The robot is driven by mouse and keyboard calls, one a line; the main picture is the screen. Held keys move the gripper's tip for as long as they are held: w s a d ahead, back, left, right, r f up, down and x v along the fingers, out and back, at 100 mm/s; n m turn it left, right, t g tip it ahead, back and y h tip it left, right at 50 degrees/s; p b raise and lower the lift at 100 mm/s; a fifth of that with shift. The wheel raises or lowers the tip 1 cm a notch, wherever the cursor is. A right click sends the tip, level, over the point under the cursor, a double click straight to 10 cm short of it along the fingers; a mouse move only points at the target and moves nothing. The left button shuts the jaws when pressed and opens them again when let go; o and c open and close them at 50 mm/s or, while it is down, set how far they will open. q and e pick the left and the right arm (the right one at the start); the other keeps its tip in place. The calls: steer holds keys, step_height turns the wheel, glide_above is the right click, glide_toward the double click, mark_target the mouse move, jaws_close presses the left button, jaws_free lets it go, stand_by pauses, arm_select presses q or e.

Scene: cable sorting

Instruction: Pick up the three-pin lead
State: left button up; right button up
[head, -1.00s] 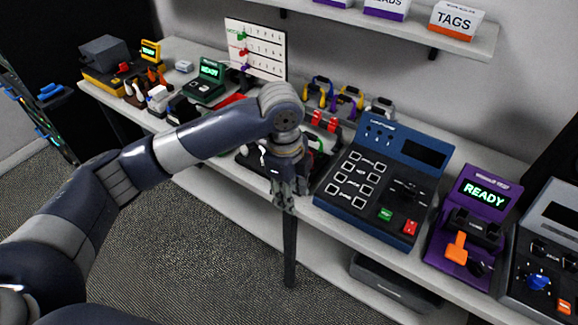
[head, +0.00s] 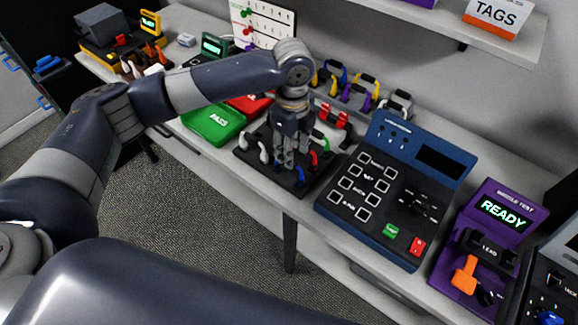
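My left gripper (head: 284,163) points straight down over a black board (head: 247,158) on the bench. Several coloured loop-like pieces stand on this board: a white one (head: 264,148) left of the fingers, a green one (head: 321,139) and a red one (head: 313,159) to the right, and a blue one (head: 300,176) in front. I cannot tell which, if any, is the three-pin lead. The fingers hide the middle of the board, and whether they are open or hold anything is unclear. My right gripper is not in view.
A green PASS pad (head: 214,122) and a red pad (head: 251,104) lie left of the board. A blue keypad console (head: 343,218) stands close on the right, then a purple READY tester (head: 503,205). Coloured clamp-like pieces (head: 361,93) stand behind. A TAGS box (head: 496,14) sits on the shelf.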

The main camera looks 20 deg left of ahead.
arm_select(q)
steer(key=shift+f, duration=0.3)
steer(key=shift+w+a+f, duration=0.1)
steer(key=shift+f, duration=0.2)
steer(key=f, duration=0.1)
steer(key=f+p, duration=0.1)
steer(key=f, duration=0.1)
steer(key=f+p, duration=0.1)
steer(key=shift+w+a+f, duration=0.15)
steer(key=shift+a+f, duration=0.2)
steer(key=c, duration=0.9)
jaws_close()
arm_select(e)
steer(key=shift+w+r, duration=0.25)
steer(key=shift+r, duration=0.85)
